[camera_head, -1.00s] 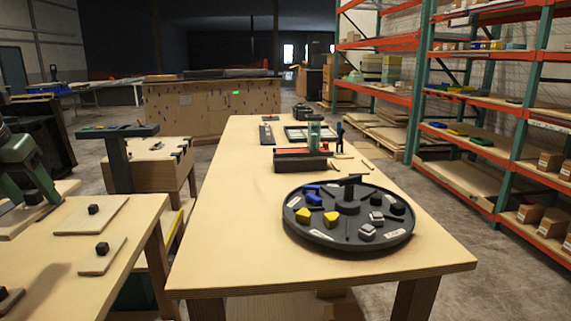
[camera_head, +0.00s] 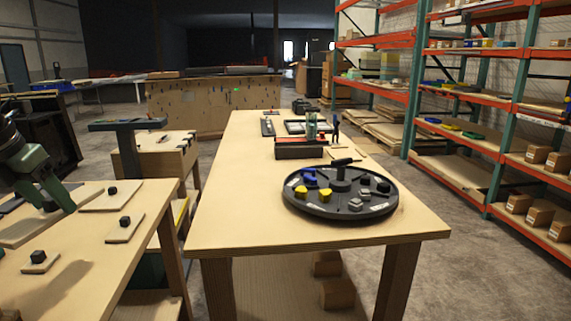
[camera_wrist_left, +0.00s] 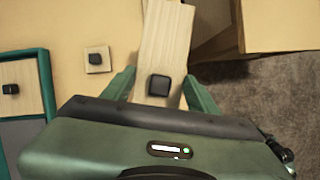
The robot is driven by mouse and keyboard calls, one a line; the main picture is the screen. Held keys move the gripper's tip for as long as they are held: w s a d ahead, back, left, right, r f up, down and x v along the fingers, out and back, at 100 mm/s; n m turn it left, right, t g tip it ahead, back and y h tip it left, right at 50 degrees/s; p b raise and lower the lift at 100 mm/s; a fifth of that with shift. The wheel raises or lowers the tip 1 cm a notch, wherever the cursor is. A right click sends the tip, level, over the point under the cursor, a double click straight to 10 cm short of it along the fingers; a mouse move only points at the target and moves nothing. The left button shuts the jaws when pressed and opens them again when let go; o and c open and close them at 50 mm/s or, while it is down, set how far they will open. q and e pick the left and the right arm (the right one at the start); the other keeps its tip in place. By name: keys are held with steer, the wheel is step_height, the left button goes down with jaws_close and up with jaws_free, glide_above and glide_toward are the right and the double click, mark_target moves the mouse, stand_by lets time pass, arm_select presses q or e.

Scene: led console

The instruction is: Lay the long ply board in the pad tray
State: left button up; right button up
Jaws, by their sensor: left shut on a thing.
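In the left wrist view, a long pale ply board (camera_wrist_left: 166,40) with a black knob (camera_wrist_left: 158,85) extends up from between the fingers of my left gripper (camera_wrist_left: 158,90). The gripper is shut on the knob. In the head view, my left gripper (camera_head: 58,203) is low at the far left, over a pale board (camera_head: 35,224) near the left bench. I cannot tell whether the board touches the bench. A teal-edged tray (camera_wrist_left: 46,75) with a grey pad and a knobbed board shows at the left in the wrist view, partly cut off. My right gripper is out of view.
Small knobbed boards (camera_head: 114,198) lie on the left bench (camera_head: 95,265). The central table (camera_head: 235,200) bears a round black tray (camera_head: 300,208) and has clear room at its left. A gap separates bench and table. Orange shelving (camera_head: 470,145) stands right.

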arm_select(q)
steer(key=s+d+f+m+g+h, duration=0.1)
steer(key=d+f+m+g+h, duration=0.1)
steer(key=d+f+m, duration=0.5)
steer(key=s+d+f+m+g+h, duration=0.1)
steer(key=d+f+m+g+h, duration=0.2)
steer(key=d+m, duration=0.65)
steer(key=s+d+f+m+g+y, duration=0.5)
steer(key=s+d+f+m, duration=0.7)
steer(key=m, duration=0.6)
steer(key=s+a+r+t+p, duration=0.1)
steer(key=s+r+p, duration=0.6)
steer(key=r+p, duration=0.6)
steer(key=p, duration=0.4)
steer(key=shift+a+r+y, duration=0.25)
steer(key=shift+y, duration=0.05)
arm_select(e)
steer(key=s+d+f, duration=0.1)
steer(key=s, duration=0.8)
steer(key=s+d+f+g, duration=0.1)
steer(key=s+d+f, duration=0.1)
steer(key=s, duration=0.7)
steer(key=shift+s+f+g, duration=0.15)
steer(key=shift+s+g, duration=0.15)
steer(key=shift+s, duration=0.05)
